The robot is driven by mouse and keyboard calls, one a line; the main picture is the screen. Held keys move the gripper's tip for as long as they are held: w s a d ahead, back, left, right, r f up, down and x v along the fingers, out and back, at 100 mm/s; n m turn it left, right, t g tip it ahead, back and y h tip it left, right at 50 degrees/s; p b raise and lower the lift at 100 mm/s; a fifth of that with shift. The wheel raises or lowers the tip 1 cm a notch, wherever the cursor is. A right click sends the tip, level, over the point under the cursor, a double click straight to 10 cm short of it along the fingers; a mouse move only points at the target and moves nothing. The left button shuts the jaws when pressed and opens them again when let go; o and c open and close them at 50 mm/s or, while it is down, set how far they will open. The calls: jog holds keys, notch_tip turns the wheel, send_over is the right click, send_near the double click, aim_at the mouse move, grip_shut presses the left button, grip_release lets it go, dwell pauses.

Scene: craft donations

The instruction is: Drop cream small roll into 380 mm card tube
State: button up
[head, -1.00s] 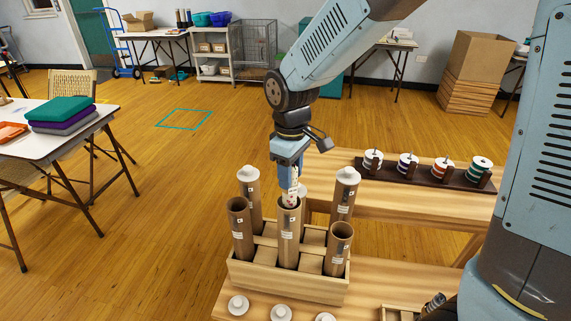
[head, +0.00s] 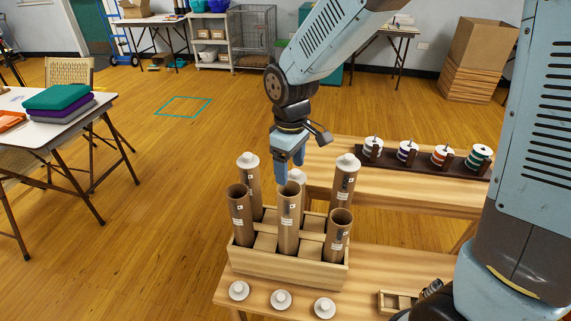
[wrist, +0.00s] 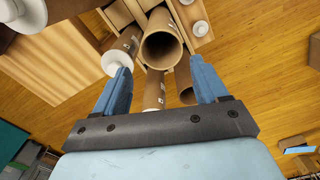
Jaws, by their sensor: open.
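My gripper (head: 288,170) is open and empty, just above the front middle card tube (head: 289,222). In the wrist view the fingers (wrist: 160,80) are spread wide with nothing held between them. An open tube mouth (wrist: 161,48) shows beyond them, its inside dark. The cream small roll is not visible in either current view. The tubes stand upright in a wooden rack (head: 285,275). The front left tube (head: 240,220) and front right tube (head: 337,238) are uncapped. The tube labels are too small to read.
White-capped tubes stand in the back row, at left (head: 250,185) and right (head: 344,185). Loose white lids (head: 281,299) lie in front of the rack. A dark holder with several ribbon spools (head: 440,156) stands on the bench at right.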

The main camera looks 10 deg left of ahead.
notch_tip(320, 180, up, 14)
jog(key=shift+f, duration=0.15)
dwell(0.7)
jog(key=shift+d, duration=0.1)
